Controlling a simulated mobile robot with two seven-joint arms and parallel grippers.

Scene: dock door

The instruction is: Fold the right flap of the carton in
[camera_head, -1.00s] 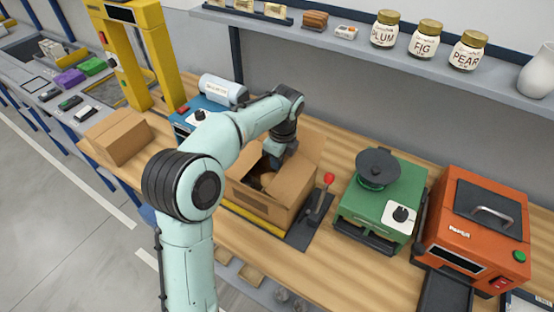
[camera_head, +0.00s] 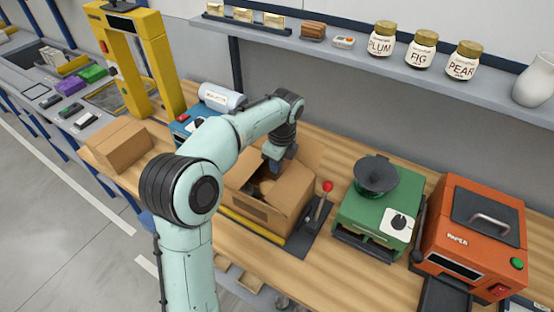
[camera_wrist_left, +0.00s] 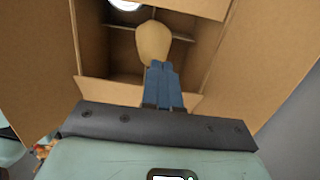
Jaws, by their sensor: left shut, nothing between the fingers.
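The open brown carton (camera_head: 252,207) stands on the bench in the middle of the head view. A flap on its right side (camera_head: 290,188) slopes outward, not folded in. The left wrist view looks down into the carton; broad flaps spread at left (camera_wrist_left: 35,65) and right (camera_wrist_left: 270,65). A tan rounded item (camera_wrist_left: 153,43) and part of a white round item (camera_wrist_left: 125,4) show inside. My left gripper (camera_head: 272,160) is over the carton opening. Its blue fingers (camera_wrist_left: 163,85) are together with nothing between them. My right gripper is not in view.
A red-knobbed lever (camera_head: 325,195) stands close to the carton's right. Beyond it are a green machine (camera_head: 375,215) and an orange machine (camera_head: 470,240). A closed box (camera_head: 117,145) and yellow frame (camera_head: 160,65) are at left. The jar shelf (camera_head: 350,55) runs behind.

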